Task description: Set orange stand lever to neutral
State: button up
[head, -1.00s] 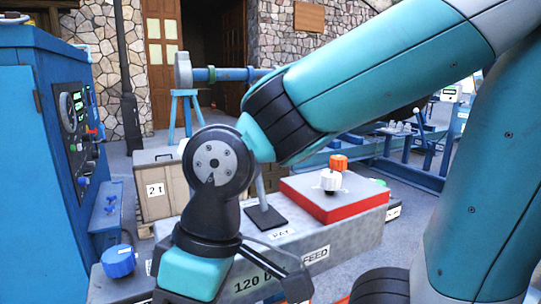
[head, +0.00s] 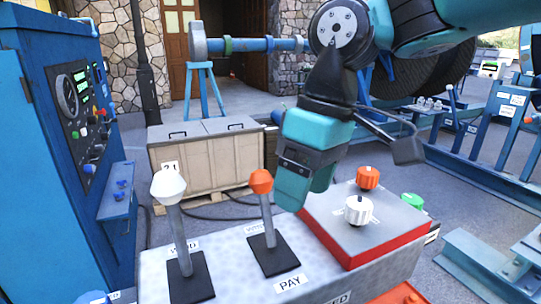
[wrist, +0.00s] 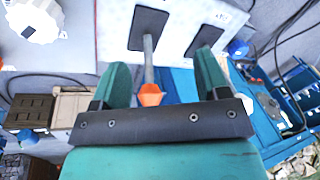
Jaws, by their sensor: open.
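The orange stand lever has an orange knob (head: 261,181) on a grey stem rising from a black plate by the PAY label on the grey stand (head: 228,285). It leans slightly left in the head view. My gripper (head: 306,190) hangs just right of the knob in the head view, jaws angled down. In the wrist view the orange knob (wrist: 150,95) shows between the two spread teal fingers of my gripper (wrist: 160,82), with no contact visible. Whether the fingers are at the knob's depth is unclear.
A white-knobbed lever (head: 168,186) stands left of the orange one. A red-edged box (head: 385,245) with orange and white knobs (head: 358,209) lies to the right. A blue control cabinet (head: 50,150) is at left, and a wooden crate (head: 205,160) stands behind.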

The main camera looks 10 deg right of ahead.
notch_tip(320, 180, up, 13)
jog(key=n+h+p, duration=0.1)
jog(key=h+p, duration=0.1)
jog(key=p, duration=0.2)
send_over(260, 170)
notch_tip(260, 170, down, 17)
jog(key=b, duration=0.3)
